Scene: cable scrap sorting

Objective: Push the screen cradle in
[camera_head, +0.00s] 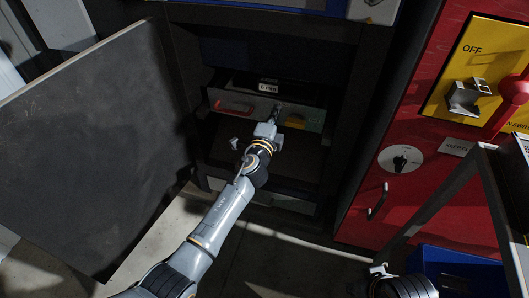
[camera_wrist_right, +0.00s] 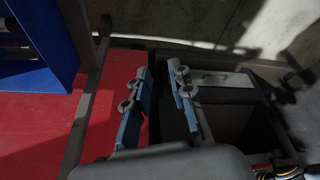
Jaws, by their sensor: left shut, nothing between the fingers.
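The screen cradle (camera_head: 232,104) is a grey drawer-like front in the dark cabinet, with a red-outlined patch at its left and an orange and green patch at its right. A white label that seems to read 5 mm sits above it. My left gripper (camera_head: 276,112) is shut and empty, its tips at the middle of the cradle front; I cannot tell if they touch. The cradle's depth inside the cabinet is hidden. My right gripper (camera_wrist_right: 159,68) is open and empty in the right wrist view. Part of it shows at the bottom of the head view (camera_head: 380,270).
An open dark door panel (camera_head: 90,140) stands left of the cabinet. A lower drawer front (camera_head: 285,201) is under my left arm. A red cabinet (camera_head: 400,190) with a dial and a yellow switch plate (camera_head: 485,65) is at right. A blue bin (camera_head: 455,268) is at lower right.

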